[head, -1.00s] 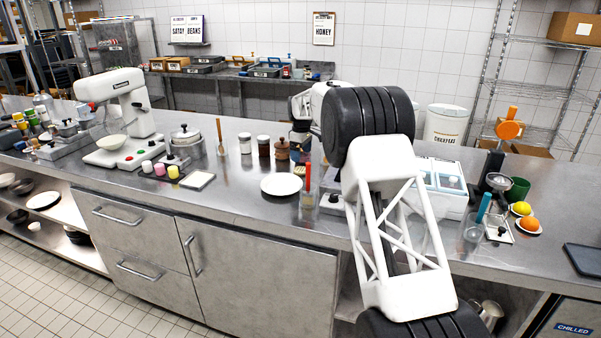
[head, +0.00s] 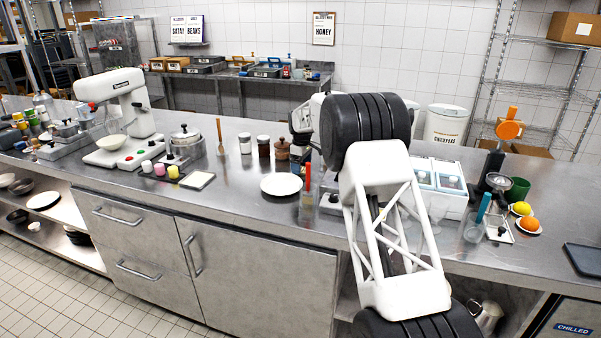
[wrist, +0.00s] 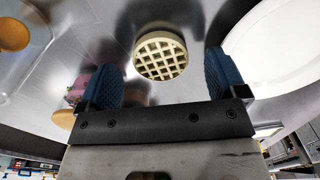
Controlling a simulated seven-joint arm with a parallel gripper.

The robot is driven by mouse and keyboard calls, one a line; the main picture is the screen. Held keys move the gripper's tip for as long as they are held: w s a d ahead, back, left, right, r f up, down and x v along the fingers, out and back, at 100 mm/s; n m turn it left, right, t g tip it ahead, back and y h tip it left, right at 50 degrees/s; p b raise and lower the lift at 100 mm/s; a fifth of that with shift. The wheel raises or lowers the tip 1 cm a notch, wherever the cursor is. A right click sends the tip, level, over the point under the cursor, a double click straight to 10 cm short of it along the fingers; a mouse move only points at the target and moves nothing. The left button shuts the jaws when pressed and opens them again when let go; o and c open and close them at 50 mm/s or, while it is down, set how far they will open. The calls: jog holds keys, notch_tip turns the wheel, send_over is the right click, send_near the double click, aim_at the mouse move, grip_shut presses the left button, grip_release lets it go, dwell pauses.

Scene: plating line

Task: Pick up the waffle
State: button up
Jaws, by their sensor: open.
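The waffle (wrist: 161,55) is a pale, round disc with a square grid, lying on the steel counter in the wrist view. My gripper (wrist: 160,66) is open, with its blue fingers spread wide and one to each side of the waffle in the picture. The waffle shows past the fingers, and no finger touches it. In the head view I cannot make out the waffle, and my arm hides much of the area behind the plate.
A white plate (head: 281,184) lies close by; it fills the right of the wrist view (wrist: 280,50). A clear container (wrist: 28,60) with an orange item is at left there. Jars (head: 263,146) stand behind the plate. Bare counter lies left of the plate.

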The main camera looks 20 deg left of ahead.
jog(key=shift+f, duration=0.9)
jog(key=c, duration=0.8)
